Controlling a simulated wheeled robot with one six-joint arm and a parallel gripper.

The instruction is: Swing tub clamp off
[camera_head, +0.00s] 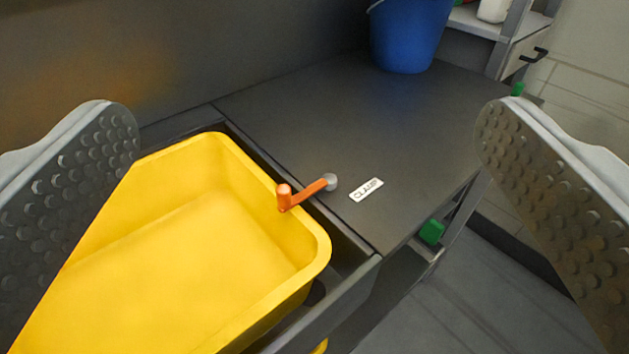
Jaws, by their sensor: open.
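A yellow tub (318,248) sits in a dark frame at the lower left. An orange clamp (308,194) is a short lever with a grey round pivot on the dark worktop. Its arm points left from the pivot, and its upright orange knob end lies over the tub's right rim. A white label reading CLAMP (366,190) is just right of the pivot. My gripper (308,140) is open and empty, with one studded finger at each side of the picture. The clamp shows between the fingers, farther off, and nothing touches it.
A blue bucket (410,35) stands at the back of the dark worktop (300,120). A shelf (478,22) with a white container is at the upper right. A green block (432,232) is on the frame below the worktop edge. The worktop around the label is clear.

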